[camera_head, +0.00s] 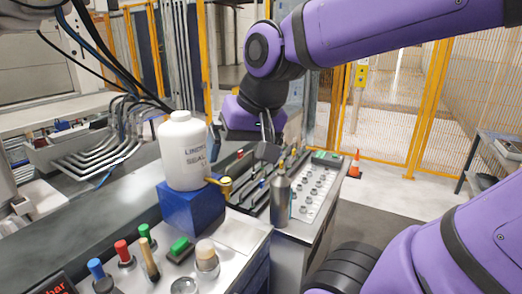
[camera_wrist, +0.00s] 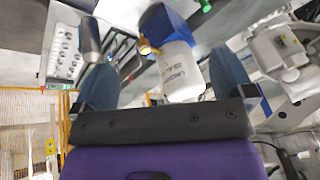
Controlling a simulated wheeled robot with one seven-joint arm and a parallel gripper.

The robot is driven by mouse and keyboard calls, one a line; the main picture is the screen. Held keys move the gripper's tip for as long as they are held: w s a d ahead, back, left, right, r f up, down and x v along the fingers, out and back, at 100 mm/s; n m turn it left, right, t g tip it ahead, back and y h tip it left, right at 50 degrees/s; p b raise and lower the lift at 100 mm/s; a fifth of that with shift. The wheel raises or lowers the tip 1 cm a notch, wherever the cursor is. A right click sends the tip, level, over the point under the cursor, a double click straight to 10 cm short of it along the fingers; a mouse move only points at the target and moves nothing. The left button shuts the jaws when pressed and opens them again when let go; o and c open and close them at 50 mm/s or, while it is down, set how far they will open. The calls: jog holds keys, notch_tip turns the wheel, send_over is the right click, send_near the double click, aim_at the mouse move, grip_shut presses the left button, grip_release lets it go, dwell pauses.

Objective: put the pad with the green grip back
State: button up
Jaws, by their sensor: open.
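A dark pad with a green grip (camera_head: 180,246) lies on the metal bench top at the lower middle of the head view, in front of the blue block. I cannot make it out in the wrist view. My gripper (camera_head: 268,142) hangs beyond and to the right of the white bottle in the head view, well away from the pad. In the wrist view my gripper (camera_wrist: 163,82) shows two blue-faced fingers spread wide, with nothing held between them.
Several coloured-topped tools (camera_head: 123,253) stand left of the pad. A yellow fence (camera_head: 395,100) closes the back.

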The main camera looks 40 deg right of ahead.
jog(key=s+n, duration=0.2)
jog(key=s, duration=0.1)
jog(key=s+r+n+h, duration=0.1)
jog(key=shift+s+d+n+t, duration=0.2)
jog(key=shift+d+n+t, duration=0.15)
jog(key=shift+n+t, duration=0.05)
dwell(0.9)
